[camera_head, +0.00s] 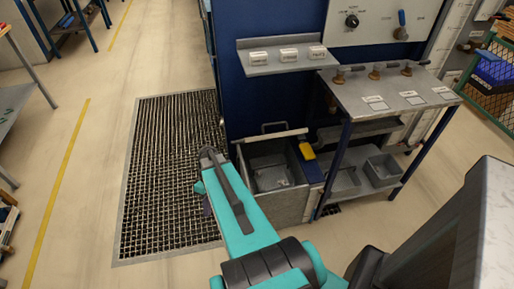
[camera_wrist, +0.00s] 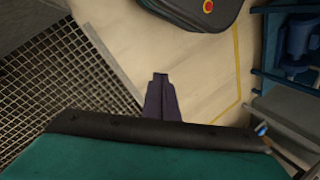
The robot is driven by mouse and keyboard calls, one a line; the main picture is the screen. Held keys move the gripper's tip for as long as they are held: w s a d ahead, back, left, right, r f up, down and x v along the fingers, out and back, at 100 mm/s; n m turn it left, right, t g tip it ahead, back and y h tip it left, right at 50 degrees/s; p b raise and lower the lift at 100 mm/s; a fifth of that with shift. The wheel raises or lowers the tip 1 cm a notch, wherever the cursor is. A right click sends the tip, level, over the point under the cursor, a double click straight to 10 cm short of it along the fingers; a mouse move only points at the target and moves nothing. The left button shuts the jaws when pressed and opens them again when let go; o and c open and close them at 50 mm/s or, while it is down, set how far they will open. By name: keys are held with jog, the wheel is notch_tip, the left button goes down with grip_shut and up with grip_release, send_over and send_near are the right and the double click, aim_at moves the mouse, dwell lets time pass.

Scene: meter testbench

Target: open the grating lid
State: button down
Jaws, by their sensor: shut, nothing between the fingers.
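A large rectangular floor grating (camera_head: 165,180) with a pale metal frame lies flat at floor level, left of the blue bench. Part of its mesh and frame also shows at the left of the wrist view (camera_wrist: 60,95). My gripper (camera_wrist: 160,76) has dark fingers pressed together with nothing between them. In the wrist view the fingertips appear over bare floor, right of the grating's frame. In the head view my gripper (camera_head: 206,207) shows only as a small dark tip beside my teal arm, over the grating. Its height above the floor is hard to judge. My arm hides part of the grating's right side.
A grey open metal bin (camera_head: 282,205) with a bar handle stands right of the grating. A yellow object (camera_head: 306,150) is beside it. A metal-topped bench (camera_head: 385,95) with valves stands further right. The floor (camera_head: 75,200) left of the grating is clear.

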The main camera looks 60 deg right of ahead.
jog(key=s+a+f+m+g+h, duration=0.1)
jog(key=s+a+f+g+h, duration=0.1)
jog(key=s+a+f, duration=0.4)
jog(key=s+a+f+m+g+h+b, duration=0.1)
jog(key=s+a+f+h, duration=0.1)
jog(key=s+a+f, duration=0.5)
jog(key=s+a, duration=0.3)
jog(key=a, duration=0.3)
jog(key=shift+a+m+g+h, duration=0.25)
jog(key=shift+m+g+h, duration=0.05)
jog(key=shift+m+g, duration=0.1)
jog(key=shift+a, duration=0.1)
